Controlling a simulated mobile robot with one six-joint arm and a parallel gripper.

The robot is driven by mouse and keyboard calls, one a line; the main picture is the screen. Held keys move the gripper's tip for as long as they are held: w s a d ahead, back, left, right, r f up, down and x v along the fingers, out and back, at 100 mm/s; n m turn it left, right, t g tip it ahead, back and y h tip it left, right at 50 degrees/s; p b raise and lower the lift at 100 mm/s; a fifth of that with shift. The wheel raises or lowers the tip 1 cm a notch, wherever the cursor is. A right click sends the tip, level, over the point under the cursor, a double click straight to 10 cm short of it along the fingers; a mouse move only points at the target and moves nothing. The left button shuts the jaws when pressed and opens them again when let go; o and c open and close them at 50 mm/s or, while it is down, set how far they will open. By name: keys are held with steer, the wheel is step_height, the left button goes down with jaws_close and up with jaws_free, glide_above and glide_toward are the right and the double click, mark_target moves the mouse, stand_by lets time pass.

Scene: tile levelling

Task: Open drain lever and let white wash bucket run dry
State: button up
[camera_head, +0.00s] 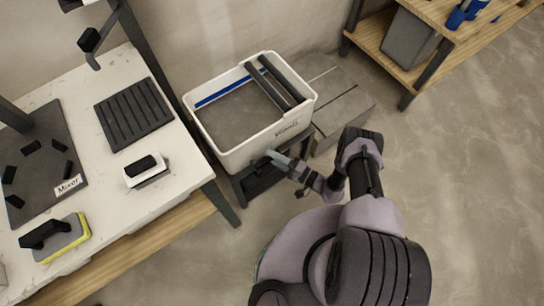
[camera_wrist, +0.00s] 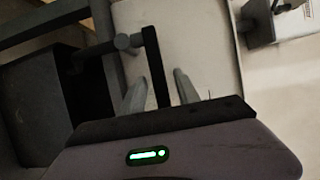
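The white wash bucket (camera_head: 238,157) stands on a low dark stand, with grey-brown content inside, a blue stripe on its inner back wall and two dark rollers at its right end. Its white wall also shows in the wrist view (camera_wrist: 200,42). The drain lever (camera_wrist: 153,62) is a dark bar in front of that wall, joined to a round grey fitting (camera_wrist: 124,42). My gripper (camera_head: 272,156) is at the bucket's front lower side. In the wrist view, my gripper's fingers (camera_wrist: 160,88) stand apart either side of the lever; contact cannot be told.
A worktable (camera_head: 190,190) on the left holds a ribbed black mat (camera_head: 134,113), a white-and-black block (camera_head: 146,169), a yellow-edged sponge float (camera_head: 64,239) and a mat labelled Mixer (camera_head: 45,150). Grey blocks (camera_head: 342,118) lie right of the bucket. A wooden shelf (camera_head: 372,38) stands back right. Floor at right is clear.

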steer(key=shift+w+a, duration=0.2)
steer(key=shift+a, duration=0.05)
steer(key=shift+c, duration=0.2)
jaws_close()
stand_by(1.1)
